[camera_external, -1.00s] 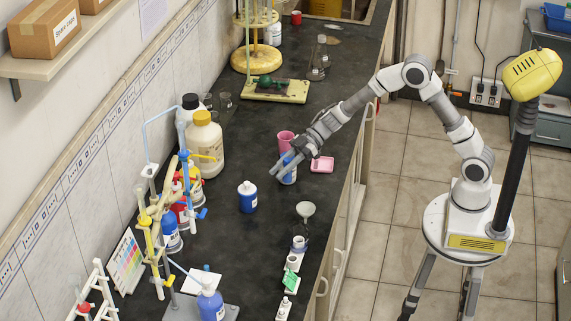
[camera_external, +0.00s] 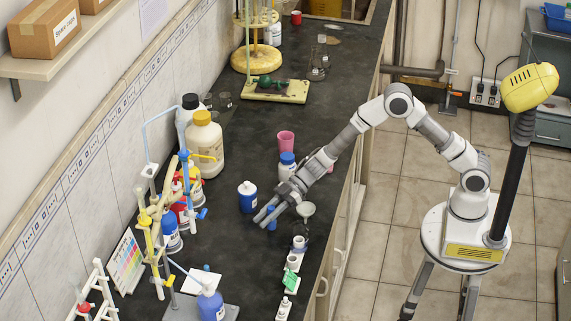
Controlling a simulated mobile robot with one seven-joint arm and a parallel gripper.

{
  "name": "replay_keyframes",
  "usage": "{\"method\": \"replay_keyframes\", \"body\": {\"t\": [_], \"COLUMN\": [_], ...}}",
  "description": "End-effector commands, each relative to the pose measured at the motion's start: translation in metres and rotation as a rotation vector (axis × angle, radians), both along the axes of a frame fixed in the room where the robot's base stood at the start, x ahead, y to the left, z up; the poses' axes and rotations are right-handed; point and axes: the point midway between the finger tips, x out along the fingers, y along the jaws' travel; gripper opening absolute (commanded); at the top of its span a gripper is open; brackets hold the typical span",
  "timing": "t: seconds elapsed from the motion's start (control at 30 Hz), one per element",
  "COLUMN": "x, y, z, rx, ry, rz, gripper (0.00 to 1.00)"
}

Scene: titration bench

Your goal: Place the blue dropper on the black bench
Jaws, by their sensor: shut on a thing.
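My gripper (camera_external: 264,220) is over the black bench (camera_external: 225,280), in front of the middle of the bench. It is shut on the blue dropper (camera_external: 271,217), a small blue shape between the fingers, partly hidden by them. I cannot tell whether the dropper touches the bench.
A pink cup (camera_external: 286,140) stands farther back. A white funnel (camera_external: 305,209) is just right of my gripper, with a row of small holders (camera_external: 293,262) in front. Burette stands (camera_external: 160,225) and large bottles (camera_external: 205,150) line the left. Bare bench lies between.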

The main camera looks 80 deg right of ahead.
Motion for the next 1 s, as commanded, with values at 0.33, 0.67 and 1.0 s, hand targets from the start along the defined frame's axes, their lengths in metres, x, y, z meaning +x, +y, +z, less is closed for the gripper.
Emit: {"method": "replay_keyframes", "body": {"t": [0.33, 0.67, 1.0], "x": [0.0003, 0.0002, -0.0023], "y": [-0.0003, -0.0002, -0.0054], "z": [-0.0077, -0.0096, -0.0026], "rx": [0.001, 0.001, 0.0], "ry": [-0.001, -0.001, -0.001], "rz": [-0.001, -0.001, -0.002], "gripper": [0.0, 0.55, 0.55]}}
